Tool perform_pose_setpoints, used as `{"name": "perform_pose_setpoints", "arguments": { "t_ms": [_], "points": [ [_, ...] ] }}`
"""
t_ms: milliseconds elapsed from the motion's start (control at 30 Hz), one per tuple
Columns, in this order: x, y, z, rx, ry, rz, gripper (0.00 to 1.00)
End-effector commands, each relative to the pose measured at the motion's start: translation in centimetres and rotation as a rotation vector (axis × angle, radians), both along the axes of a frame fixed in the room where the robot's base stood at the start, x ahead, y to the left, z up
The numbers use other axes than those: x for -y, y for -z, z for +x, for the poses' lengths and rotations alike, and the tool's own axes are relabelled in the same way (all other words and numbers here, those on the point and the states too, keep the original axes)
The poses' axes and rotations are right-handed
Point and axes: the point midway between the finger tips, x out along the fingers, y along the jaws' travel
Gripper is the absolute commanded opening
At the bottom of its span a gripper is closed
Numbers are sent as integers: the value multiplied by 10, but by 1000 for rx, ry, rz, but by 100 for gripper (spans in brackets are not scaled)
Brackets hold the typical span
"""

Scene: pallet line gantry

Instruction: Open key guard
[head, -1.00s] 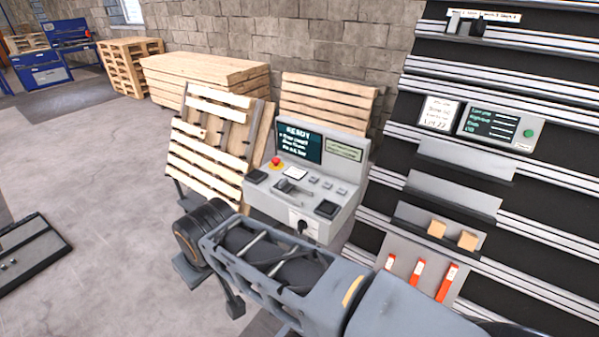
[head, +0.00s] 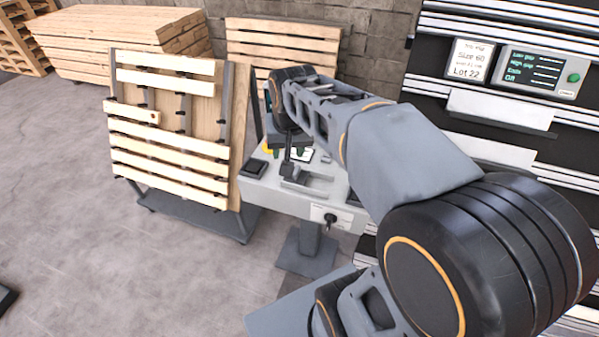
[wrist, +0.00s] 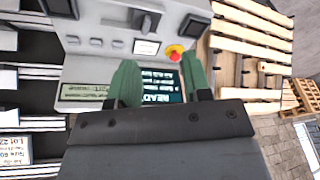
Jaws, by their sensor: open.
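The grey control console (head: 285,200) stands right of a tilted pallet. A raised grey fitting with a dark handle (wrist: 148,20) is on its top; I cannot tell for sure whether this is the key guard. A black key-like knob on a white plate (head: 330,219) is on the console's front face. My gripper (head: 290,146) is above the console and hides its screen from the head camera. In the wrist view, my gripper's green fingers (wrist: 159,66) are apart and empty, over the lit screen (wrist: 160,84). The fitting lies beyond the fingertips; no contact shows.
A red emergency stop on a yellow base (wrist: 175,53) sits close to the fingers, beside the screen. Black pads (wrist: 193,25) flank the top. A slatted pallet (head: 170,140) leans left of the console. A shelved rack (head: 495,125) stands right. Open floor lies left.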

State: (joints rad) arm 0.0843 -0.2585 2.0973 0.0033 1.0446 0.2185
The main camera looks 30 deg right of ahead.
Motion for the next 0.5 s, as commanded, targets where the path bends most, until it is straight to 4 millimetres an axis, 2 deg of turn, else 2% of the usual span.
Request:
{"name": "perform_pose_setpoints", "arguments": {
  "t_ms": [33,200,333,500],
  "points": [
    [10,17,20,-36,59,12,45],
    [42,49,73,-127,243,45,45],
    [62,74,104,-180,351,62,45],
    [78,100,128,-227,441,75,45]
  ]
}}
